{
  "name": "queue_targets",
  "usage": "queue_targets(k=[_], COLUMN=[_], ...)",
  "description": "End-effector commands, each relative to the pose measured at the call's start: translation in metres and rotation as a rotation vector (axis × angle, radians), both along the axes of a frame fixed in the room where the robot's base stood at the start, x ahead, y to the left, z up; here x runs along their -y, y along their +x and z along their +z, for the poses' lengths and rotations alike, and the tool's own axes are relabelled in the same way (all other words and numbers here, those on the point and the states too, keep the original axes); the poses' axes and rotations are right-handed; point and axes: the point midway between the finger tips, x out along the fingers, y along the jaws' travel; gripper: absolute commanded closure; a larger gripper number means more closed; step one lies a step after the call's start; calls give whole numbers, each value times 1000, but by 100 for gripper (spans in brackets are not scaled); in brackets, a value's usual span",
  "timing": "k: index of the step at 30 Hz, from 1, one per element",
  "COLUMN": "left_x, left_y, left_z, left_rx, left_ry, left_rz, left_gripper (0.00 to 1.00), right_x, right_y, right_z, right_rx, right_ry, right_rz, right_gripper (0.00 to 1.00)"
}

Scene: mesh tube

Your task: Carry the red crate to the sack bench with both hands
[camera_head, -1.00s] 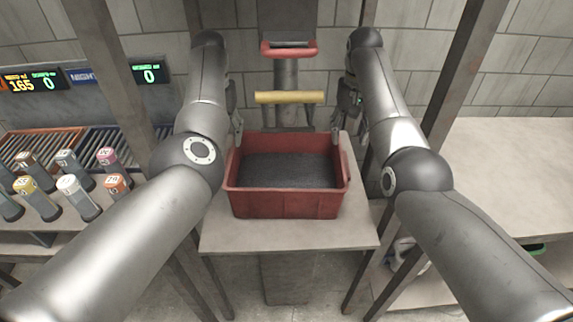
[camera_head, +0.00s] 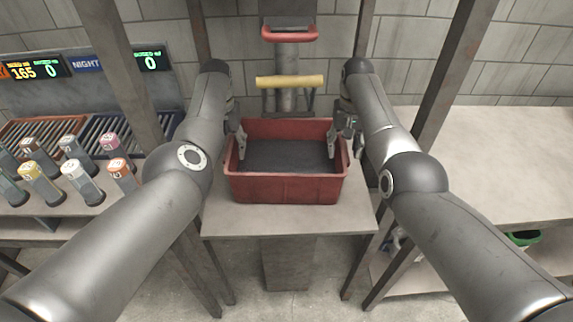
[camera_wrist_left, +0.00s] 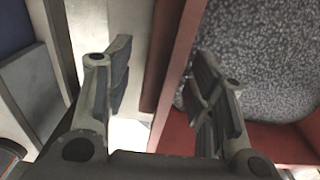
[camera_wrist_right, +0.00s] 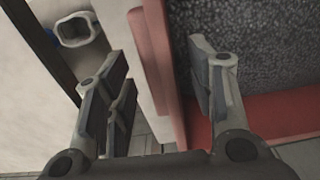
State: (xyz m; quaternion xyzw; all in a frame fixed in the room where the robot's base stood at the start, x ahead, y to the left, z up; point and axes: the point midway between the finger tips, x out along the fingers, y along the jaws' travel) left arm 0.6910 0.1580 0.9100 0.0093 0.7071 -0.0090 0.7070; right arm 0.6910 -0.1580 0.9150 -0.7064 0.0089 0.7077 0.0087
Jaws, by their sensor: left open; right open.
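The red crate (camera_head: 288,189) sits on a small grey stand (camera_head: 290,222) in the middle of the head view, its inside covered with dark grey grainy stuff (camera_head: 290,154). My left gripper (camera_head: 236,146) is open at the crate's left wall. In the left wrist view its fingers (camera_wrist_left: 160,95) stand apart with the crate's red wall (camera_wrist_left: 178,80) between them. My right gripper (camera_head: 340,142) is open at the right wall. In the right wrist view its fingers (camera_wrist_right: 165,95) straddle that wall (camera_wrist_right: 155,70), one finger inside the crate. The sack bench cannot be told for sure.
A yellow bar (camera_head: 290,82) and a red handle (camera_head: 289,34) are on the column behind the crate. Dark posts (camera_head: 455,90) flank the stand. Several capped tubes (camera_head: 82,183) stand on the left. A mostly bare bench (camera_head: 500,165) lies at the right.

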Motion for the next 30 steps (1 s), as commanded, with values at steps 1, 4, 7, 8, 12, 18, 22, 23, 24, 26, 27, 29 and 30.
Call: queue_targets(k=[1,4,7,8,12,18,22,23,24,26,27,29,30], left_x=[0,0,0,0,0,0,0,0,0,0,0,0,0], left_y=[0,-1,0,0,0,-1,0,0,0,0,0,0,0], left_z=[-5,-11,-13,-14,-14,-14,-13,-13,-13,-13,-13,-13,-13], left_rx=[-1,-2,-1,0,0,-1,-1,-1,-1,-1,-1,-1,-1], left_ry=[1,0,0,0,0,0,0,0,0,0,0,0,0], left_rz=[0,1,1,1,1,1,1,1,1,1,1,1,1], left_gripper=[50,50,50,50,50,64,80,84,89,97,100,100,100], right_x=[0,0,0,0,0,0,0,0,0,0,0,0,0], right_y=[0,0,0,0,0,0,0,0,0,0,0,0,0], right_z=[-4,-10,-12,-13,-13,-13,-13,-13,-13,-12,-12,-13,-13], right_rx=[-2,0,0,0,1,1,1,1,1,1,1,1,1], right_ry=[0,0,0,0,0,0,0,0,0,0,0,0,0], right_rz=[0,0,0,0,0,0,0,0,0,0,0,0,0], right_gripper=[50,50,50,50,50,64,81,84,90,97,100,100,100])
